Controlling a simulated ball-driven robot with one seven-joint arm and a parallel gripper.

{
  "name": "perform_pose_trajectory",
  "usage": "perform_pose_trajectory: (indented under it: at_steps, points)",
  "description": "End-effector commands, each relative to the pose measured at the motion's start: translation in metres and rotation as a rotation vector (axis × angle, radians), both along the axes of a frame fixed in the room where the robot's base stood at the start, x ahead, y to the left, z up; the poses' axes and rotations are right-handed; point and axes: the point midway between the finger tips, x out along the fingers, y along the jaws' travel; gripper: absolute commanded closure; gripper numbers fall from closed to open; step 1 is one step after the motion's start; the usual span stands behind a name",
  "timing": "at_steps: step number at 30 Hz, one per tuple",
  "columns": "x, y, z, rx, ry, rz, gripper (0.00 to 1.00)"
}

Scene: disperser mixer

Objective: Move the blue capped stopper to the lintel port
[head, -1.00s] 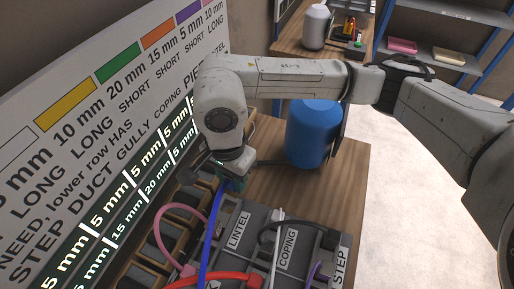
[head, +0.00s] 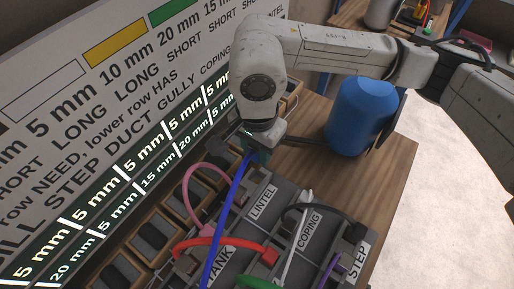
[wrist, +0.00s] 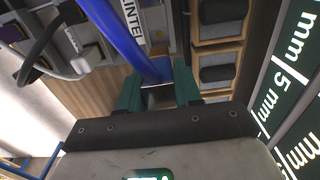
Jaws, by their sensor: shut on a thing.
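My gripper (head: 257,150) points down above the far end of the grey port panel, beyond the LINTEL label (head: 263,202). In the wrist view, its teal fingers (wrist: 160,92) are shut on the blue stopper (wrist: 160,72), at the end of a thick blue hose. The blue hose (head: 229,205) runs from the gripper toward the near side in the head view. The LINTEL label also shows partly in the wrist view (wrist: 133,20), beside the hose. The stopper's tip and the lintel port opening are hidden, so I cannot tell whether they touch.
Pink (head: 190,193), red (head: 228,247), white (head: 298,245) and black (head: 325,210) hoses cross the panel. A row of wooden-framed dark blocks (head: 180,202) lies left of it, below the sign wall. A big blue container (head: 362,117) stands on the wooden table (head: 385,165) behind.

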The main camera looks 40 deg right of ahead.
Motion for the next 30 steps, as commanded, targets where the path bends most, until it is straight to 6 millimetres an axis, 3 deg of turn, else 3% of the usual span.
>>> perform_pose_trajectory:
  at_steps: [15, 30]
  points:
    - [0.0, 0.0, -0.046, 0.0, 0.0, 0.001, 0.97]
    - [0.0, 0.0, -0.053, 0.001, 0.0, 0.0, 0.97]
